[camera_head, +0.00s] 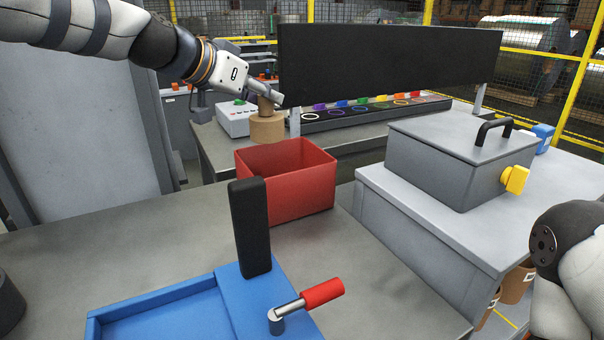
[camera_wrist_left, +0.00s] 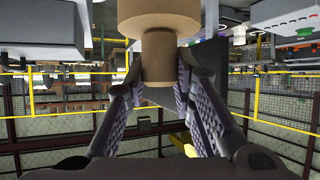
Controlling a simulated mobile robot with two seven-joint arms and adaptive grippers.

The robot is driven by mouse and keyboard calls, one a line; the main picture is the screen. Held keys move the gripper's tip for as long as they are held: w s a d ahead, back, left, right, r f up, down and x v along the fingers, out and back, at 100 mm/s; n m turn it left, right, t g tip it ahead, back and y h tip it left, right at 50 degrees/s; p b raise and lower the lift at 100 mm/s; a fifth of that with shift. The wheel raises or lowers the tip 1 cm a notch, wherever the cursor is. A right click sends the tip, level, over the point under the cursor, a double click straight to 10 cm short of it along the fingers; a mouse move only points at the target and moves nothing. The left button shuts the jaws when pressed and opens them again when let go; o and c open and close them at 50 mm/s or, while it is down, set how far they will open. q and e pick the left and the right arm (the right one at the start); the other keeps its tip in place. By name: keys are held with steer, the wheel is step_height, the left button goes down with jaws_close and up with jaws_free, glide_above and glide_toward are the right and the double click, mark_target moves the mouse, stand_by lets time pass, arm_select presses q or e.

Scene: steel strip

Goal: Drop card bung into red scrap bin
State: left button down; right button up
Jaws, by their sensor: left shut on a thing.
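The card bung (camera_head: 267,129) is a brown plug with a wide round body and a narrower stem. My left gripper (camera_head: 266,100) is shut on the stem, and the wide body hangs below. The left wrist view shows the bung (camera_wrist_left: 158,45) between the two ridged fingers of the gripper (camera_wrist_left: 160,85). The red scrap bin (camera_head: 300,193) is an open-topped box on the grey bench. In the head view the bung appears just above the bin's back left rim; whether it is over the opening I cannot tell. The bin's floor is hidden. My right gripper is out of view.
A blue fixture (camera_head: 170,310) with a black upright plate (camera_head: 250,227) and a red-handled lever (camera_head: 322,293) stands in front of the bin. A grey lidded box (camera_head: 455,165) is at right. A dark panel (camera_head: 390,55) stands behind. Bare bench (camera_head: 100,230) lies left of the bin.

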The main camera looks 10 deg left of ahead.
mark_target(262, 119)
arm_select(q)
steer(key=shift+w+d, duration=0.1)
steer(key=shift+d, duration=0.5)
steer(key=shift+d+f, duration=0.15)
steer(key=shift+f, duration=0.1)
steer(key=shift+s+f, duration=0.2)
steer(key=shift+f, duration=2.35)
steer(key=c, duration=1.3)
jaws_free()
steer(key=v, duration=1.2)
steer(key=shift+a+f, duration=0.1)
steer(key=shift+a, duration=0.15)
